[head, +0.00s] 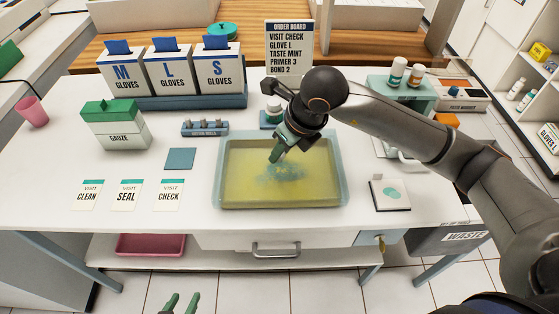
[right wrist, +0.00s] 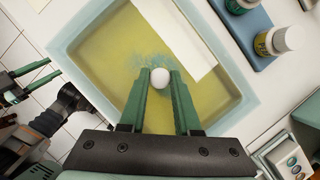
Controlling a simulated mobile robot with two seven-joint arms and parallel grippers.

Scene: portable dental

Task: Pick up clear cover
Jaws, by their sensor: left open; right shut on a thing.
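A pale blue tray (head: 218,195) lies at the middle of the white table. A see-through yellowish sheet, seemingly the clear cover (head: 250,192), spans it, with a blue-green speckled patch showing through. In the right wrist view a white round knob (right wrist: 160,77) sits between the fingertips of my right gripper (head: 276,156), which is shut on it above the tray's middle. I cannot tell whether the cover is lifted or resting on the rim. My left gripper (head: 180,304) is open and empty in front of the table, low in the head view.
Glove boxes (head: 175,72) and an order board (head: 289,45) stand behind the tray. A gauze box (head: 113,130) and visit cards (head: 127,195) are to the left. A white pad (head: 390,194) and a jar holder (head: 400,90) are to the right.

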